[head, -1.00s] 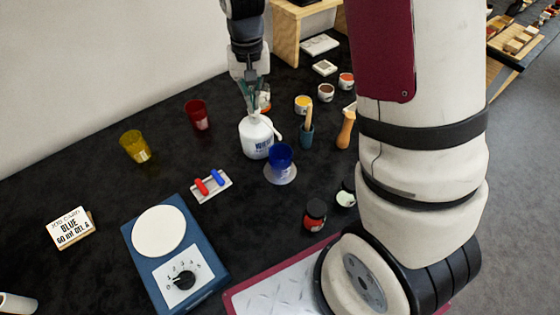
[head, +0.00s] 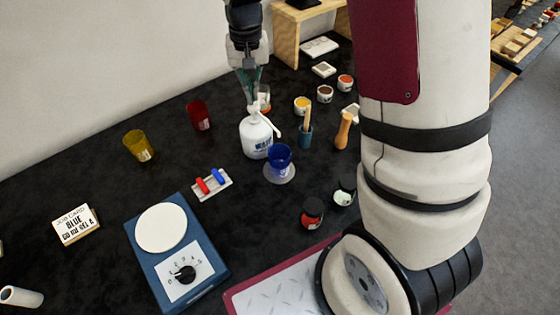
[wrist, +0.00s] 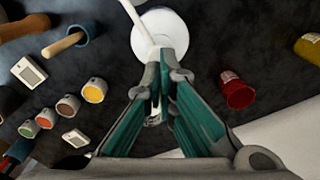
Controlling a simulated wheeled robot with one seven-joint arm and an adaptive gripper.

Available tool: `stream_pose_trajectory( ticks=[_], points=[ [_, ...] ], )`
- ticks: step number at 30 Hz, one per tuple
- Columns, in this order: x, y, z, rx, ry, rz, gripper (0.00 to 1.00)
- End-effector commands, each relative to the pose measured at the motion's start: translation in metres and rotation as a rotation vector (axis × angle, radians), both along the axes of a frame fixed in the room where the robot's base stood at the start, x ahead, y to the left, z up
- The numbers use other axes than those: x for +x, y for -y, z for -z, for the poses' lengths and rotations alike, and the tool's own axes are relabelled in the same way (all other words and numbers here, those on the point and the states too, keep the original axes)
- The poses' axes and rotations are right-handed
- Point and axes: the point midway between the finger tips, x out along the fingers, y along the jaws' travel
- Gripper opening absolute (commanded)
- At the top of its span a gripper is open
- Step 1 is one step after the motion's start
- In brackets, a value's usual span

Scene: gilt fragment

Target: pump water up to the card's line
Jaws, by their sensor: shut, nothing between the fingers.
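The white pump bottle (head: 256,139) labelled WATER stands upright on the dark table, its nozzle pointing right toward the blue cup. My gripper (head: 251,98) is shut and empty, pointing down just above the pump head; I cannot tell whether it touches it. In the wrist view the shut fingers (wrist: 166,66) overlap the edge of the white bottle (wrist: 160,22). The blue cup (head: 279,157) stands on a pale round coaster (head: 280,176), right of the bottle. Its water level cannot be made out.
A red cup (head: 198,115) and yellow cup (head: 138,146) stand left of the bottle. A tray with red and blue pieces (head: 212,184) and a blue dial device (head: 176,250) are in front. Several paint jars, a brush holder (head: 305,136) and a wooden-handled tool (head: 344,130) stand right.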

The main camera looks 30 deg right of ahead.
Motion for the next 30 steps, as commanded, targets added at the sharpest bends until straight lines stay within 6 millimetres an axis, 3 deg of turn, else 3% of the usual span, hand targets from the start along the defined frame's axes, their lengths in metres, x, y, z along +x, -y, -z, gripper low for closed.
stream_pose_trajectory(
  ticks=[16, 30],
  points=[
    [0.000, 0.000, -0.001, 0.000, 0.000, 0.000, 0.00],
    [-0.001, 0.000, -0.043, 0.000, 0.001, 0.000, 0.00]
  ],
)
